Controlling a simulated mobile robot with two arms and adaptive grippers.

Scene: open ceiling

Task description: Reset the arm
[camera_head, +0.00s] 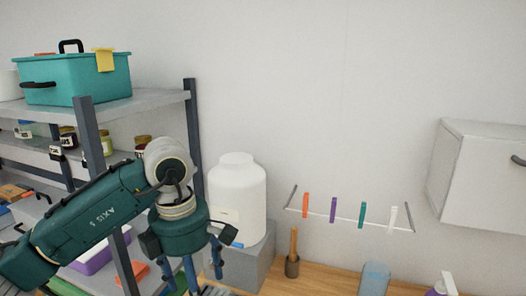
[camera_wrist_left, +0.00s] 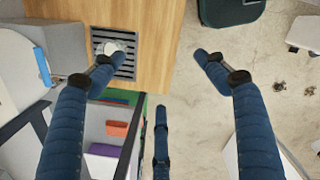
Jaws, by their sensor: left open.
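My left arm (camera_head: 95,215) reaches in from the left of the head view, dark green with pale joint rings. Its gripper (camera_head: 205,270) hangs pointing down in front of the grey block, with its fingertips cut off by the lower edge. In the left wrist view my left gripper (camera_wrist_left: 157,65) is open, its blue fingers spread wide with nothing between them. Below it are a wooden table's edge and the floor. My right gripper is in neither view.
A shelf rack (camera_head: 193,125) with a teal bin (camera_head: 75,78) stands at left. A white jar (camera_head: 238,205) sits on a grey block (camera_head: 255,262). A wooden counter (camera_head: 325,284), a rail with coloured clips (camera_head: 350,218) and a wall cabinet (camera_head: 475,180) are to the right. The wrist view shows a dark grate (camera_wrist_left: 114,42).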

